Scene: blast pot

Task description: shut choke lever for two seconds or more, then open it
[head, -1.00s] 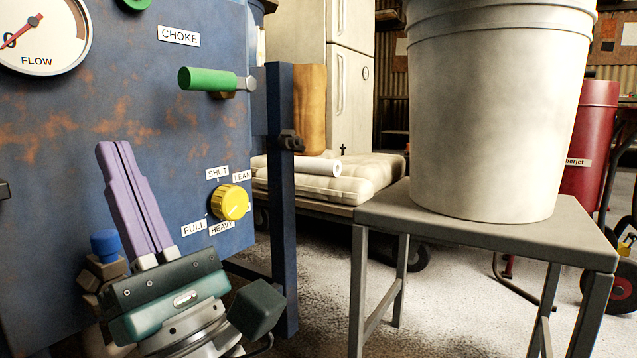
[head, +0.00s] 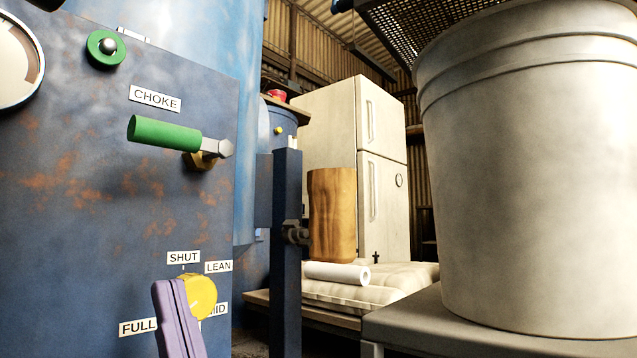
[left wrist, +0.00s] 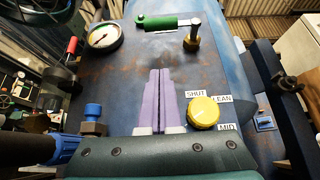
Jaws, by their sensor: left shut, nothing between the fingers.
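The choke lever (head: 165,134) has a green grip and sticks out from the blue panel under the CHOKE label (head: 155,98). Its grip lies roughly level, pointing left from its pivot. The lever also shows at the top of the left wrist view (left wrist: 168,23). My left gripper (head: 170,285) has purple fingers pressed together and empty. It stands below the lever, apart from it, in front of the yellow knob's left edge in the head view. In the left wrist view its fingers (left wrist: 160,72) point up toward the lever. My right gripper is not in view.
A yellow knob (head: 203,297) with SHUT, LEAN, MID and FULL labels sits low on the panel. A round gauge (left wrist: 105,36) is left of the lever. A green round knob (head: 106,47) is above it. A large pale bucket (head: 520,180) stands on a table at right.

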